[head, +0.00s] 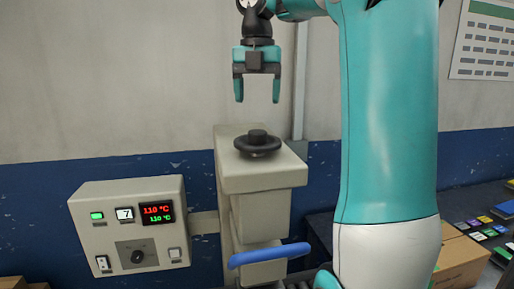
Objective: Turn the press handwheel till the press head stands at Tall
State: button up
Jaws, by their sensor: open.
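The press handwheel (257,143) is a small black wheel with a raised hub, lying flat on top of the beige press housing (262,178). Below the housing top is a beige block (262,216), with a blue bar handle (270,255) in front of the lower part. I cannot make out a height scale or a Tall mark. My gripper (257,97) points straight down above the handwheel, open and empty, with a clear gap between its fingertips and the wheel.
A control box (130,230) with red and green temperature readouts, a knob and switches is at the left. At the right are a cardboard box (463,262) and several coloured pieces on a dark surface. A chart (485,45) hangs on the wall. My arm hides part of the right side.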

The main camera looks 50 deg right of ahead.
aim_at(257, 131)
notch_tip(257, 131, down, 8)
jog(key=b, duration=0.7)
jog(key=c, duration=0.9)
